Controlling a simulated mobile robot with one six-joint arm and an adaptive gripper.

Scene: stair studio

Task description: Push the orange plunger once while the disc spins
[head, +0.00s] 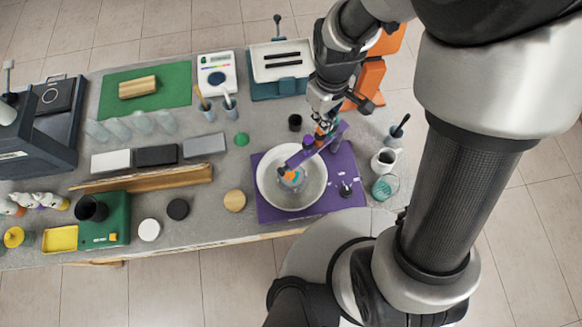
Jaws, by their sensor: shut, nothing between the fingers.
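A purple machine stands at the right of the table, with a flat purple base (269,208) and a round white dish-like disc (308,195). A purple arm (301,157) reaches over the disc to a grey-teal head with an orange part (291,177). More orange (320,129) shows right at my fingertips, over the purple arm. I cannot tell which orange part is the plunger. My gripper (323,118) is shut and empty, pointing down above the purple arm. I cannot tell whether it touches the orange part. One still view does not show whether the disc turns.
A black knob (345,189) stands on the base's right side. A white jug (384,160) and a teal glass (381,189) stand close to its right. A small black cup (295,122) and a green piece (241,139) lie behind. A wooden disc (235,201) lies left.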

